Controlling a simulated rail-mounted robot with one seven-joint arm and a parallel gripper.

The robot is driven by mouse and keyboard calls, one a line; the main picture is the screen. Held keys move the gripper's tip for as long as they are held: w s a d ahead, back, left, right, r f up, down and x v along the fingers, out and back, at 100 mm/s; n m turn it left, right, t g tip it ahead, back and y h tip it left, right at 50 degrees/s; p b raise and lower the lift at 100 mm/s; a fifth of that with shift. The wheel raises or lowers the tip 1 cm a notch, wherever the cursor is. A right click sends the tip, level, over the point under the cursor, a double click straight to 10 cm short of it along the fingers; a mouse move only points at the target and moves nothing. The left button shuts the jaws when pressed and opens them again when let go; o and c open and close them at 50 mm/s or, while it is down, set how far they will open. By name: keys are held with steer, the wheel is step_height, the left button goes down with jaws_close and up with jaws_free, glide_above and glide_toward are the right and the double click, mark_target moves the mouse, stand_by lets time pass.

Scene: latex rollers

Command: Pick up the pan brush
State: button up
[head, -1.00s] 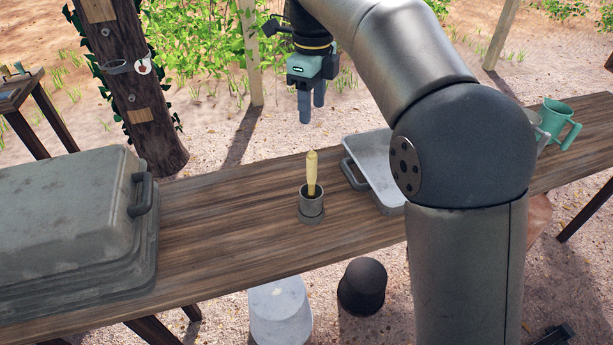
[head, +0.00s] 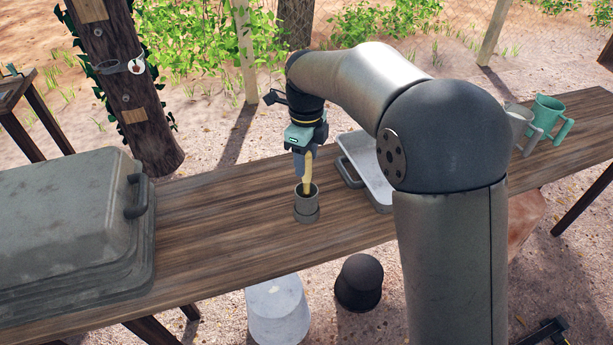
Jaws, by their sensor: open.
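The pan brush (head: 307,177) stands upright in a small grey cup (head: 306,207) on the wooden table. Its pale yellow handle sticks up out of the cup, and its lower end is hidden inside. My gripper (head: 303,168) points down at the top of the handle, with its fingers around or just beside it. The fingers are open. From this view I cannot tell whether they touch the handle.
A large grey lidded case (head: 65,230) fills the table's left end. A metal tray (head: 368,168) lies right of the cup, partly behind my arm. The table between case and cup is clear.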

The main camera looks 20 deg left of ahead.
mark_target(306, 178)
steer(key=shift+f, duration=1.4)
jaws_close()
steer(key=shift+r, duration=0.1)
